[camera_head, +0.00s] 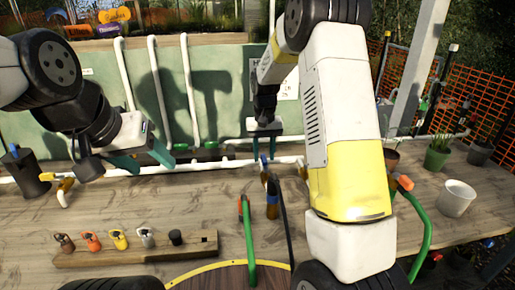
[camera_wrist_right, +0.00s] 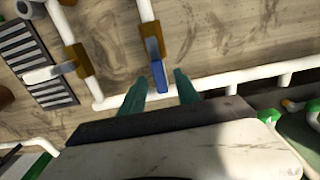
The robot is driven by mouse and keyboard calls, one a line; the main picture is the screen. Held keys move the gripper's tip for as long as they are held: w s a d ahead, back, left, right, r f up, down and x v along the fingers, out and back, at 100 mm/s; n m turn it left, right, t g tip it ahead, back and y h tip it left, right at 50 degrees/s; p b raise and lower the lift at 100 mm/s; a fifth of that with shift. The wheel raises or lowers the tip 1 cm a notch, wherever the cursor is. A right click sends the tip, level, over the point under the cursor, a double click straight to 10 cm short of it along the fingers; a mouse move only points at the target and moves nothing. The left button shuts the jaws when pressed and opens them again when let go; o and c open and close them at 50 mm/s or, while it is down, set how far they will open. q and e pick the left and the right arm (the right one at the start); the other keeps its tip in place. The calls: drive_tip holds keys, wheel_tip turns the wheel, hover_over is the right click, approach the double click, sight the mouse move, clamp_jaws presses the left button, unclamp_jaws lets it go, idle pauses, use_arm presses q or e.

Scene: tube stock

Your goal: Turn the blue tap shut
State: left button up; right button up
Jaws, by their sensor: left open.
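The blue tap has a blue lever (camera_wrist_right: 157,66) on a brass body (camera_wrist_right: 149,30), fitted on a white pipe. The lever lies roughly along that pipe. In the head view a small blue part of the tap (camera_head: 264,163) shows just below my right gripper (camera_head: 264,141). In the right wrist view my right gripper (camera_wrist_right: 160,92) has its two teal fingers apart, with the lever's end just ahead of the gap between them; I cannot tell whether they touch. My left gripper (camera_head: 144,160) is open and empty above the table at the left.
Another brass tap with a white lever (camera_wrist_right: 42,75) sits on the neighbouring pipe, its lever crosswise. A wooden rack (camera_head: 190,250) with coloured pieces lies front left. A green hose (camera_head: 248,240) rises beside a dark hose (camera_head: 285,222). A white bucket (camera_head: 457,198) stands at the right.

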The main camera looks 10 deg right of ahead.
drive_tip(key=shift+f, duration=0.2)
clamp_jaws()
idle(1.3)
